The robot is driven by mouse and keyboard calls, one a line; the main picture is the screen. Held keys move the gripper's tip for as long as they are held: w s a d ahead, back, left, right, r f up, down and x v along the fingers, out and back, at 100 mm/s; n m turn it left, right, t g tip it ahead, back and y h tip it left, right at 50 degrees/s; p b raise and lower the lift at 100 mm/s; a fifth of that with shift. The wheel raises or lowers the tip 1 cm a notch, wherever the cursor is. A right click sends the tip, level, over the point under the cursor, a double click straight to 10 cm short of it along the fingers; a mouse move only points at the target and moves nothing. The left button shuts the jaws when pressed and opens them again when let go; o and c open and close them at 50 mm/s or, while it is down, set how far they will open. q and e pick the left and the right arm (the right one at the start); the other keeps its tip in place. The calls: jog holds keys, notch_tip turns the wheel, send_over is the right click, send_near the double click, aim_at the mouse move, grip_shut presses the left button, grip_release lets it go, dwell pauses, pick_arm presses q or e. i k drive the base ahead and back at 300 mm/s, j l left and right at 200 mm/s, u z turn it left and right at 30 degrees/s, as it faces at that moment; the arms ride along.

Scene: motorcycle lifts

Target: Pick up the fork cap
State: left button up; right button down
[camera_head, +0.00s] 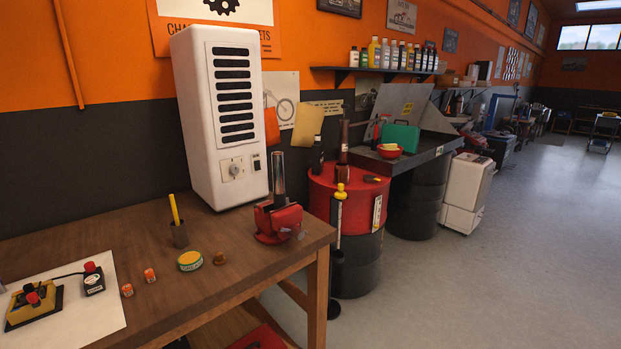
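A small brown-gold knob-like piece (219,258) stands on the wooden workbench (180,295), right of a yellow-and-green tin (190,261). It may be the fork cap, but it is too small to tell for sure. A red vise (277,222) sits at the bench's right end with a shiny metal tube (278,180) standing upright in it. Neither of my grippers is in view.
On the bench are a tall white heater (222,115), a dark cup with a yellow stick (179,234), two small orange-and-white cans (150,275) and a white sheet (105,310) with a yellow-black device. A red drum (345,205) stands right. Open floor (500,270) lies beyond.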

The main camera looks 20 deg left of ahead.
aim_at(219, 260)
jog(key=u, duration=1)
